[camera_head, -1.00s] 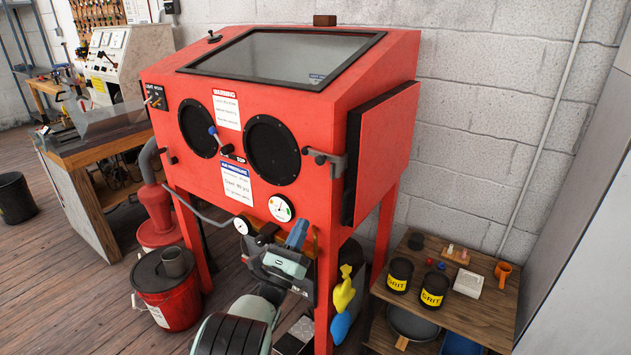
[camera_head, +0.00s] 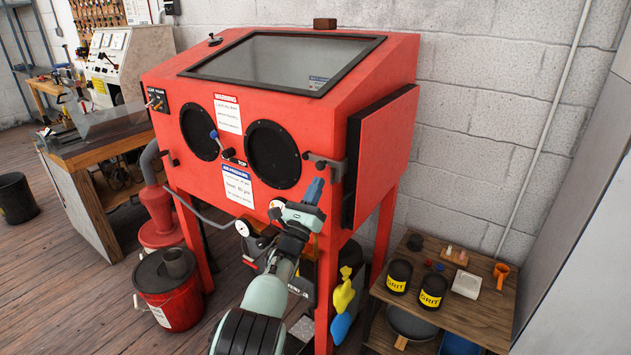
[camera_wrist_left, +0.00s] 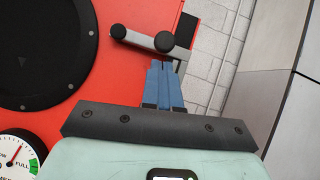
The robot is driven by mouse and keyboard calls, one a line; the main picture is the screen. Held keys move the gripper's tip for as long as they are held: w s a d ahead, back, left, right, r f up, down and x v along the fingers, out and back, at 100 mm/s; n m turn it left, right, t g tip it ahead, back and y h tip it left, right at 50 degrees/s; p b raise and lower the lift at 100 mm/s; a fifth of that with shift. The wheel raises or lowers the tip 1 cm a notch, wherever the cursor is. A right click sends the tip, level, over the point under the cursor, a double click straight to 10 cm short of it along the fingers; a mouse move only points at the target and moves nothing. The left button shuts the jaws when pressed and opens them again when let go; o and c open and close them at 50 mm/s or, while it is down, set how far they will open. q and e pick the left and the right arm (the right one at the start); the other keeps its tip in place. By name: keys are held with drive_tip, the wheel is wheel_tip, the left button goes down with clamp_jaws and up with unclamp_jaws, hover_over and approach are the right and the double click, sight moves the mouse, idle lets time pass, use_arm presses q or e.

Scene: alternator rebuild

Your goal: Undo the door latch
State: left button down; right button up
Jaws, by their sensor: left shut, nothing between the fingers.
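The door latch (camera_head: 327,163), a grey bar with black knobs, sits at the front right corner beside the right glove port. It also shows in the left wrist view (camera_wrist_left: 141,40), its bar slanting between two black knobs. My left gripper (camera_head: 315,186) has blue fingers, shut and empty, pointing up just below the latch. In the left wrist view the fingertips (camera_wrist_left: 160,64) are just under the right knob; I cannot tell whether they touch. My right gripper is not in view.
A wooden shelf (camera_head: 470,318) with grit tins stands at the right. A red bucket (camera_head: 172,302) stands at the left. The floor between bucket and workbench is clear.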

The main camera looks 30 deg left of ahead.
use_arm(q)
drive_tip(key=shift+w+a+r, duration=0.1)
drive_tip(key=shift+w+r, duration=0.05)
drive_tip(key=shift+r, duration=0.45)
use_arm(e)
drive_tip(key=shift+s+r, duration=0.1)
